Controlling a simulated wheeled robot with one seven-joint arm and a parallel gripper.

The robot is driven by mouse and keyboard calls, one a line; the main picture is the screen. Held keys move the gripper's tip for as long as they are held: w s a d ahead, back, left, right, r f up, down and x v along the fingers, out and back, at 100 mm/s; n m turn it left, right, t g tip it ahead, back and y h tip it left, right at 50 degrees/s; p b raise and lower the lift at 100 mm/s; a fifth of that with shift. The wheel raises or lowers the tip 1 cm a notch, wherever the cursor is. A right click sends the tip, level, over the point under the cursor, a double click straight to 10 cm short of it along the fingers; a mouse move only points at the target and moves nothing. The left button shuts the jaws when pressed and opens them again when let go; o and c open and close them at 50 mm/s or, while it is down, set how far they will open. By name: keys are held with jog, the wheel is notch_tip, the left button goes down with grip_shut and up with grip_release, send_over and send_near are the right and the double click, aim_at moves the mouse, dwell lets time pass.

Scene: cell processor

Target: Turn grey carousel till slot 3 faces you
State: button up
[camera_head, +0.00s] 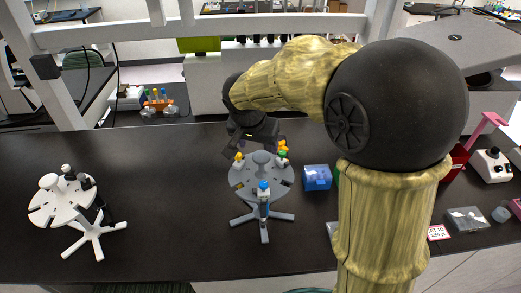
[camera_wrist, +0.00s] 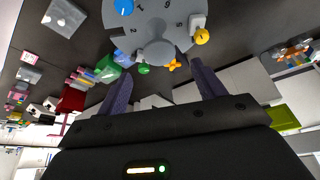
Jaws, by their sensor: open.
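The grey carousel (camera_head: 242,181) stands upright on a splayed foot on the dark bench in the head view. Its round top has a central knob (camera_head: 261,158). A blue-topped piece (camera_head: 263,190) sits at its near edge, and yellow, orange and green-topped pieces sit toward its far side. The wrist view shows the carousel top (camera_wrist: 136,21) from above with the knob (camera_wrist: 158,50); its slot numerals are too small to read surely. My gripper (camera_wrist: 161,76) is open, its two fingers apart near the knob's side of the carousel. I cannot tell whether they touch anything.
A white carousel (camera_head: 47,209) holding dark tools stands at the left. A blue box (camera_head: 317,178) stands close to the right of the grey carousel. A microscope-like white device (camera_head: 492,165) is at the far right. The bench between the two carousels is clear.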

aim_at(261, 155)
jog(key=p+x, duration=0.1)
jog(key=x, duration=0.5)
jog(key=c, duration=1.4)
